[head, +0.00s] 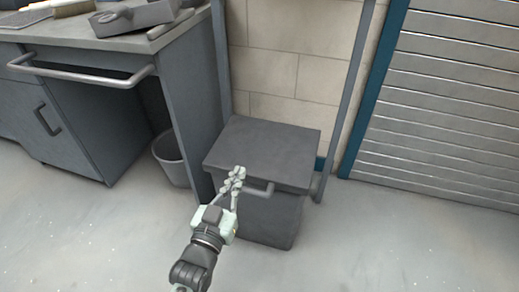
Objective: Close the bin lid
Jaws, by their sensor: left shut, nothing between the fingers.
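The bin (268,222) is a dark grey box on the floor against the tiled wall. Its flat lid (268,150) lies level on top, and I see no gap under it. A bar handle (262,190) sticks out at the front of the bin. My left gripper (238,175) is shut and empty. It is at the lid's front edge in the picture, just left of the handle; I cannot tell whether it touches the lid. My right gripper is not in view.
A grey workbench (120,100) with a front rail (85,75) stands at the left. A small bucket (170,155) is on the floor beside it. A ribbed shutter (440,110) is at the right. The floor (390,240) at the front right is clear.

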